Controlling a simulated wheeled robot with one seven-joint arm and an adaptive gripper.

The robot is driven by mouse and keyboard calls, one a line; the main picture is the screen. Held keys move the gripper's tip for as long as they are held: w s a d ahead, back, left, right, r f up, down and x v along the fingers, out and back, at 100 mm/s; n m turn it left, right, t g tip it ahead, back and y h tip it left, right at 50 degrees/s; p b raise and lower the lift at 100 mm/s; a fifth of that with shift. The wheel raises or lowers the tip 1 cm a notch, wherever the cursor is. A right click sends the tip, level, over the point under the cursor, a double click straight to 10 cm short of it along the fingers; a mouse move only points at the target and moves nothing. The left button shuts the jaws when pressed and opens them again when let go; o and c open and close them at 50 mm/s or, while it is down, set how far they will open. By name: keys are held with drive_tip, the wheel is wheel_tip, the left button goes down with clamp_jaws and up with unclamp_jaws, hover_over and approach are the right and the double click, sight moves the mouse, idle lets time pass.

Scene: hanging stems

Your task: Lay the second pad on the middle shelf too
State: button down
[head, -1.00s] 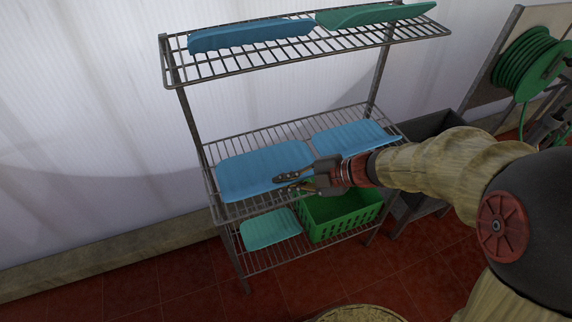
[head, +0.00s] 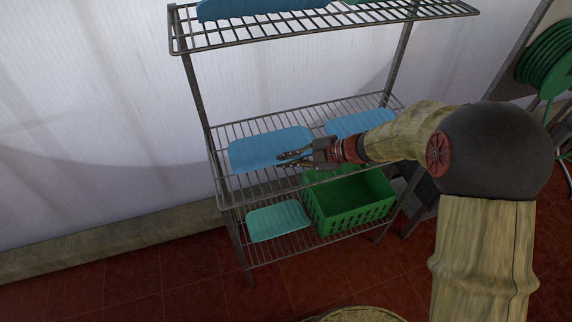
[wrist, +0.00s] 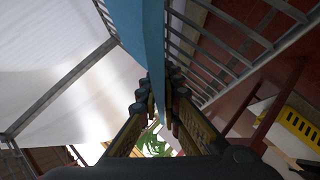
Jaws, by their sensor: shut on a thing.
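My gripper (head: 280,160) is shut on the near right edge of a blue pad (head: 262,147) over the left part of the middle shelf (head: 225,192). In the wrist view the pad (wrist: 147,35) shows as a narrow strip running away from between the fingertips (wrist: 160,85). The pad looks about flat and close to the wire deck; I cannot tell whether it touches all along. Another blue pad (head: 352,124) lies on the right part of the middle shelf, partly behind my arm.
The top shelf (head: 330,27) holds another blue pad (head: 250,6) and a green one at the picture's edge. The bottom shelf has a teal pad (head: 278,220) and a green basket (head: 350,205). A green hose reel (head: 550,65) stands at right.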

drive_tip(key=shift+f, duration=0.55)
drive_tip(key=shift+r, duration=0.15)
drive_tip(key=c, duration=2)
unclamp_jaws()
